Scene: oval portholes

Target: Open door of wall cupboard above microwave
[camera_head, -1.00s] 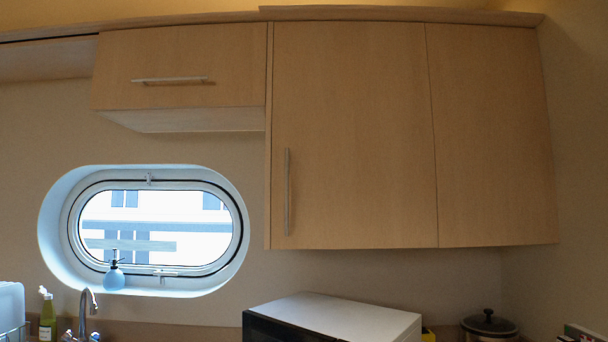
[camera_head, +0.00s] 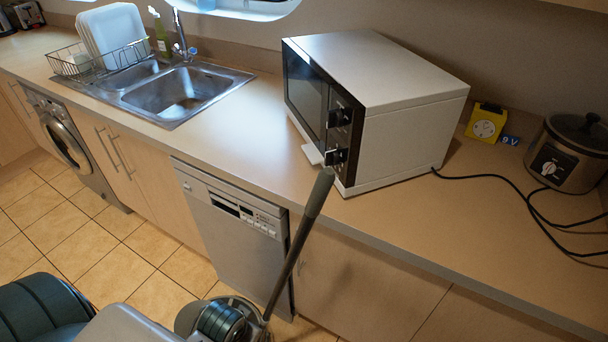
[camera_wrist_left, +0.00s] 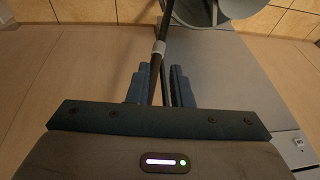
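The microwave (camera_head: 400,85) stands on the counter, white on top and side, its dark front facing left. Of the wall cupboard above it, only what looks like the wooden lower edge (camera_head: 575,6) shows at the top right of the head view. Its door and handle are out of view now. In the left wrist view my left gripper (camera_wrist_left: 160,75) points down, with its two blue fingers a little apart. A dark pole runs between or beyond them, and I cannot tell whether they touch it. My right gripper is not in view.
A dark pole with a grey grip (camera_head: 316,195) rises before the counter and dishwasher (camera_head: 225,215). A slow cooker (camera_head: 570,150), yellow box (camera_head: 486,122) and black cable lie right of the microwave. The sink (camera_head: 180,92) and dish rack are left. Counter between sink and microwave is clear.

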